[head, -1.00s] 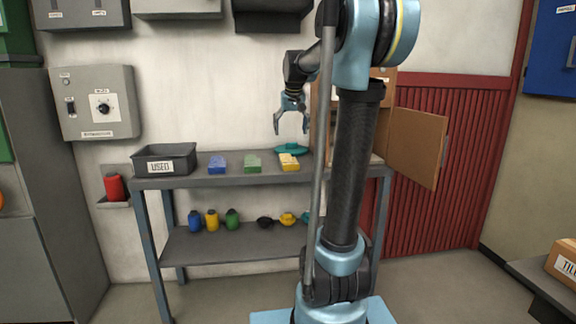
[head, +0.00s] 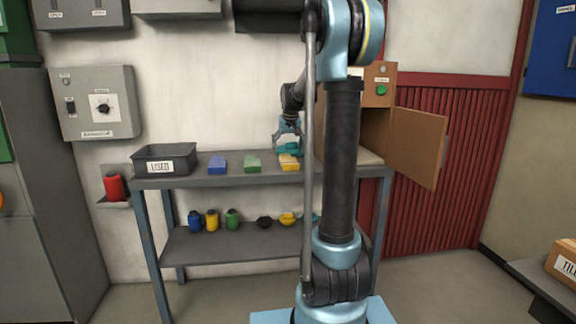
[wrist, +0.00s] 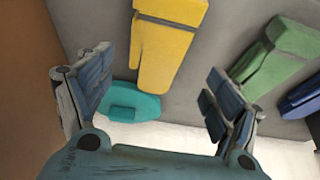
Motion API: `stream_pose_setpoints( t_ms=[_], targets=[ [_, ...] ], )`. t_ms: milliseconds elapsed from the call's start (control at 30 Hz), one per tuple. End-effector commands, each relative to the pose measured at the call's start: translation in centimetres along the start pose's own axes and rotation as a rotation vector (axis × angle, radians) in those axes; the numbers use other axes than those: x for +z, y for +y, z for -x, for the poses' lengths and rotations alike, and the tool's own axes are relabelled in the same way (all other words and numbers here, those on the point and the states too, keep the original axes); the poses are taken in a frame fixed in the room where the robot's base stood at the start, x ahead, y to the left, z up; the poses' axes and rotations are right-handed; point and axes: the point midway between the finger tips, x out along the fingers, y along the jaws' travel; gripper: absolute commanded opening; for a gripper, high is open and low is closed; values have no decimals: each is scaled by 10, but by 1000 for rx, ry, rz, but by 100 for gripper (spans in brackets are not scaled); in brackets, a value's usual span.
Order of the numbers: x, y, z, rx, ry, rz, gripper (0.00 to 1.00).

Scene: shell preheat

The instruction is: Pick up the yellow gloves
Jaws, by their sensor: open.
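The yellow gloves (head: 289,163) lie flat on the grey bench top, to the right of the green and blue pairs. In the wrist view the yellow gloves (wrist: 170,40) have a dark band across them and extend between and beyond my fingers. My gripper (head: 288,139) is open and empty, just above and behind the yellow gloves in the head view. In the wrist view its two fingers (wrist: 160,68) are spread wide on either side of the gloves' near end. I see no contact with the gloves.
A teal piece (wrist: 133,101) lies beside the gloves, close to my left-hand finger. Green gloves (head: 252,163) and blue gloves (head: 217,164) lie left of the yellow. A grey USED bin (head: 178,150) stands at the bench's left end. A brown cabinet with an open door (head: 417,148) stands right.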

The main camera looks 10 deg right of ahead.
Motion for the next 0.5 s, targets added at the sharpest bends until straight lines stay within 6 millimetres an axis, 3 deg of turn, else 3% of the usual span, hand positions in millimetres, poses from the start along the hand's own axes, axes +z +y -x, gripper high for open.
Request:
stream_pose_setpoints(
  t_ms=[233,500],
  targets=[
    [0,2,-16,0,0,0,83],
    [0,6,-50,0,0,0,83]
  ],
)
